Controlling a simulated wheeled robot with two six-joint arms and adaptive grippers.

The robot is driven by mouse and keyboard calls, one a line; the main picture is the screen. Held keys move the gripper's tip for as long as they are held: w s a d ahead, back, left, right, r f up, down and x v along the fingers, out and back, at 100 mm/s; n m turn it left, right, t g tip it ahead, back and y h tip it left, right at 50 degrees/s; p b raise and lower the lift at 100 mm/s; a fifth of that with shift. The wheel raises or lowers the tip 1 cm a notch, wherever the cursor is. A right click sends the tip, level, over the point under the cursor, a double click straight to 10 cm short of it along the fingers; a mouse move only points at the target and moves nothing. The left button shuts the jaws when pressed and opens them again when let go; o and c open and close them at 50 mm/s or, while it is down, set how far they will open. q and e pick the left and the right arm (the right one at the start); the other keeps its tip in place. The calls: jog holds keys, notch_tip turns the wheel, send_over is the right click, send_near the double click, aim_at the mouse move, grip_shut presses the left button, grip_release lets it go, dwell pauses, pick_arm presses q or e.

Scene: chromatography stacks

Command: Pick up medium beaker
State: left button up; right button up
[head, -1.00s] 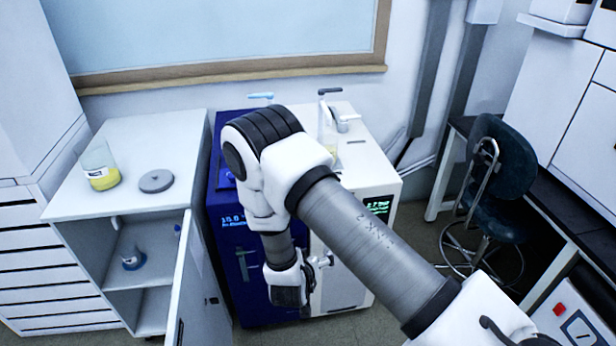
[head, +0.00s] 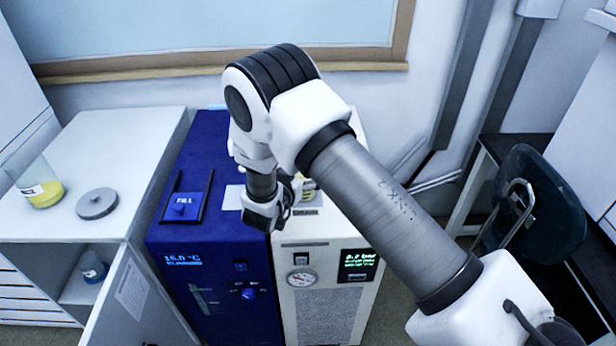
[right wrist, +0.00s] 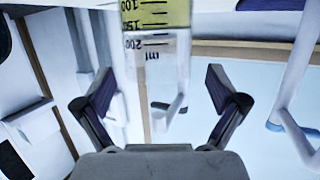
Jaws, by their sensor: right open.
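A clear graduated beaker (right wrist: 155,45) with yellow liquid is ahead of my right gripper (right wrist: 160,88) in the right wrist view, lined up with the gap between the fingers. It looks apart from them. In the head view a small part of this beaker (head: 308,185) shows on the white unit; my arm hides the rest. My right gripper (head: 280,205) is over the tops of the blue and white units, open and empty. A second beaker (head: 40,187) with yellow liquid stands on the left cabinet. My left gripper is not in view.
The blue unit (head: 205,155) and white unit (head: 325,300) stand side by side. A grey disc (head: 97,203) lies on the left cabinet (head: 120,150), whose door (head: 130,305) hangs open with a flask (head: 93,268) inside. A dark chair (head: 540,210) stands at the right.

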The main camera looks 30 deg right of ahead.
jog(key=shift+w+d+r, duration=0.15)
jog(key=shift+d, duration=0.15)
jog(key=p+x, duration=0.2)
jog(key=x, duration=0.2)
jog(key=shift+d+f, duration=0.25)
jog(key=shift+w+d+f, duration=0.15)
jog(key=shift+w+d, duration=0.05)
jog(key=shift+s+a, duration=0.1)
jog(key=shift+a, duration=0.15)
jog(key=shift+c, duration=1)
jog(key=shift+a+r, duration=0.1)
jog(key=shift+r, duration=0.15)
jog(key=c, duration=1.2)
